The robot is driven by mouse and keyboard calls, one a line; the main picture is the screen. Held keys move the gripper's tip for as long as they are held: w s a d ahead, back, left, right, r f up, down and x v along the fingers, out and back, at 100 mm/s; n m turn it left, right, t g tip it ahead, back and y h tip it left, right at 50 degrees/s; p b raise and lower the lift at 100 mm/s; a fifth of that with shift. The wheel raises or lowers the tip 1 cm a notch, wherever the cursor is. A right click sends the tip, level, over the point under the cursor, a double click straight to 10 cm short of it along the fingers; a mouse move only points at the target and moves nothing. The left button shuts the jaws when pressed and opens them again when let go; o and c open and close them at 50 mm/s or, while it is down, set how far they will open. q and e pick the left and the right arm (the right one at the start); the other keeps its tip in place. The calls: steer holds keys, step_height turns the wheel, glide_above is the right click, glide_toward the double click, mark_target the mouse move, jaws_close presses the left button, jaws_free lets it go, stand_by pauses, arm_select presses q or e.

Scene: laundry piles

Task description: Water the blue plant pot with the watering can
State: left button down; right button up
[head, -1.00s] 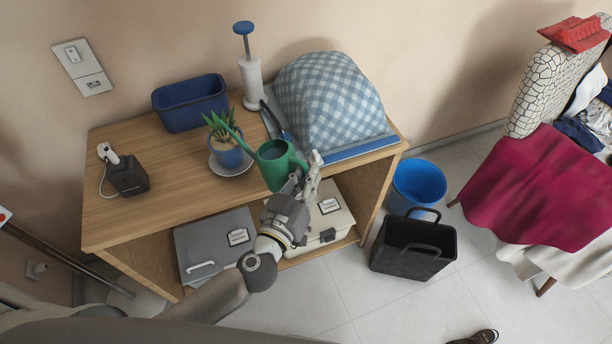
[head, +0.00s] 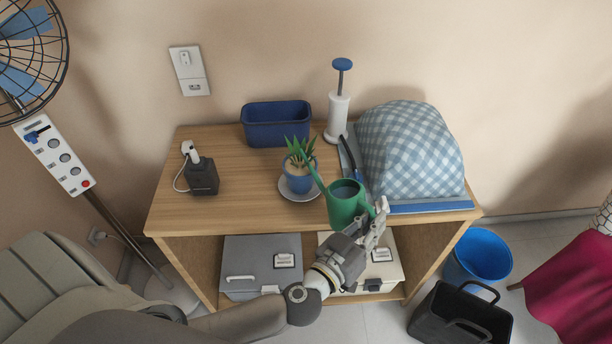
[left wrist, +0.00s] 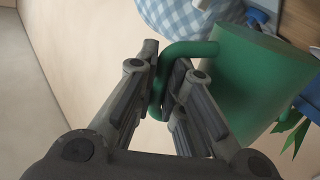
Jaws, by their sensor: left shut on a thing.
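The green watering can (head: 345,207) is held at the front edge of the wooden table, its spout pointing up and left over the blue plant pot (head: 299,180). The pot holds a spiky green plant (head: 300,152) and stands on a white saucer (head: 287,191). My left gripper (head: 376,222) is shut on the can's handle. In the left wrist view the fingers (left wrist: 168,88) close around the green handle (left wrist: 190,48), and the can's body (left wrist: 250,80) fills the right side. The can looks nearly upright in the head view. My right gripper is not in view.
On the wooden table (head: 235,180) stand a blue planter box (head: 276,125), a white pump bottle (head: 338,115), a black charger block (head: 203,176) and a checkered cloth-covered mound (head: 410,150). Boxes sit on the shelf below. A fan (head: 30,60) stands left; a blue bucket (head: 480,255) stands right.

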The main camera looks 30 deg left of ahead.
arm_select(q)
steer(key=shift+r, duration=0.15)
steer(key=shift+r+p, duration=0.25)
steer(key=shift+p, duration=0.25)
steer(key=shift+d+r+n+p, duration=0.1)
steer(key=shift+n+p, duration=0.3)
steer(key=shift+p, duration=0.05)
steer(key=shift+r+n+p, duration=0.3)
steer(key=shift+r+p, duration=0.6)
steer(key=shift+p, duration=0.5)
